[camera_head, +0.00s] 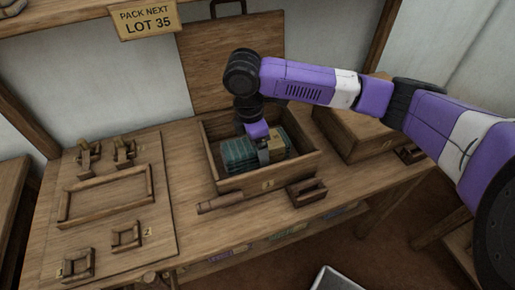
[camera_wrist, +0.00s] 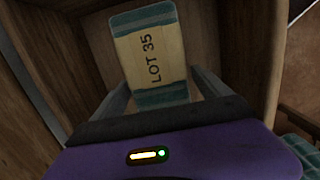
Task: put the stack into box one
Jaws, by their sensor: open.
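The stack (camera_wrist: 150,52) is teal cloth with a cream band marked LOT 35. In the wrist view it lies inside a wooden box, between my gripper's (camera_wrist: 160,82) two spread fingers, with gaps beside it. In the head view my gripper (camera_head: 264,154) reaches down into the open box (camera_head: 240,184), over the cream-banded stack (camera_head: 277,149). Another teal folded cloth pile (camera_head: 237,156) lies to its left in the same box. The box has a small brass plate (camera_head: 267,184) on its front that is too small to read surely. My arm hides part of the contents.
The box's lid (camera_head: 232,62) stands raised behind. A closed wooden box (camera_head: 355,132) is at the right. A wooden slider (camera_head: 220,201) and a small block (camera_head: 306,192) lie in front. A board with frames (camera_head: 110,200) fills the left. A sign (camera_head: 148,19) reads PACK NEXT LOT 35.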

